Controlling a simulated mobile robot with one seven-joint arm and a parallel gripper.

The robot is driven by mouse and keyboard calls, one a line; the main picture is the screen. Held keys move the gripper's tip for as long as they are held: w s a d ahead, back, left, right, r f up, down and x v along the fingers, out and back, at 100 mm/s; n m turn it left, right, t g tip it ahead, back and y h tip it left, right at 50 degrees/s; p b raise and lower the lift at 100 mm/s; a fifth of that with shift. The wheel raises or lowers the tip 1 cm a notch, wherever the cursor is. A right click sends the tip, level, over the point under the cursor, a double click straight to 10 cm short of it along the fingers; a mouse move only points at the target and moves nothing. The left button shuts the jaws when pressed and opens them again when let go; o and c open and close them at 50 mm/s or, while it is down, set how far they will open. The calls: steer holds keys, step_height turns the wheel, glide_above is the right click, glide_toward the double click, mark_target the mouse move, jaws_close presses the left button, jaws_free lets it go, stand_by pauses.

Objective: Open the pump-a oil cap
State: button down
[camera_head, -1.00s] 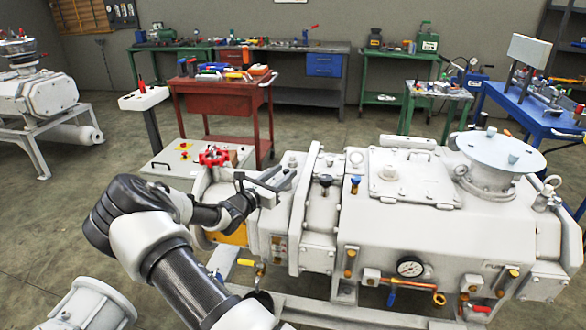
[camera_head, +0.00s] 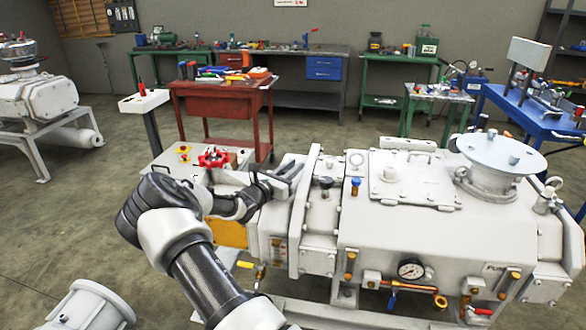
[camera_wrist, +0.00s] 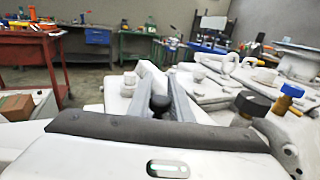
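The large white pump (camera_head: 380,240) fills the right foreground of the head view; its label starts with "PUMP", and the rest is unclear. A black cap (camera_head: 326,183) and a blue-topped cap (camera_head: 355,185) stand upright on its top. Both also show at the right of the wrist view, the black cap (camera_wrist: 253,104) nearer than the blue one (camera_wrist: 291,91). I cannot tell which is the oil cap. My gripper (camera_head: 290,174) is over the pump's left part, left of both caps. Its fingers (camera_wrist: 164,88) are apart; a dark round shape shows between them, unclear whether held.
A raised flange (camera_head: 312,205) stands between my gripper and the caps. A lifting ring (camera_head: 356,159), a lid with a handle (camera_head: 415,180) and a round flange (camera_head: 490,155) occupy the pump top. A red cart (camera_head: 222,92) stands behind.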

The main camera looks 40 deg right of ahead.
steer(key=shift+r, duration=0.1)
steer(key=n, duration=0.1)
steer(key=w+r+n+h+p, duration=0.1)
steer(key=n, duration=0.1)
steer(key=shift+a+r+n+t, duration=0.15)
steer(key=shift+a+n+t, duration=0.15)
steer(key=shift+a+t, duration=0.1)
steer(key=shift+w+a+r+n+t+h+p, duration=0.15)
steer(key=shift+w+a+r+n+t, duration=0.1)
steer(key=shift+n, duration=0.45)
steer(key=shift+w+a+r+n+t+h+p, duration=0.1)
steer(key=shift+w+n+t+p, duration=0.1)
steer(key=shift+n, duration=0.5)
steer(key=shift+w+a+r+n+t+h+p, duration=0.15)
steer(key=shift+a+r+n+t, duration=0.1)
steer(key=shift+n, duration=0.45)
steer(key=c, duration=1.6)
jaws_free()
steer(key=shift+c, duration=0.2)
steer(key=p+v, duration=0.1)
steer(key=v, duration=1.6)
steer(key=shift+a+f, duration=0.2)
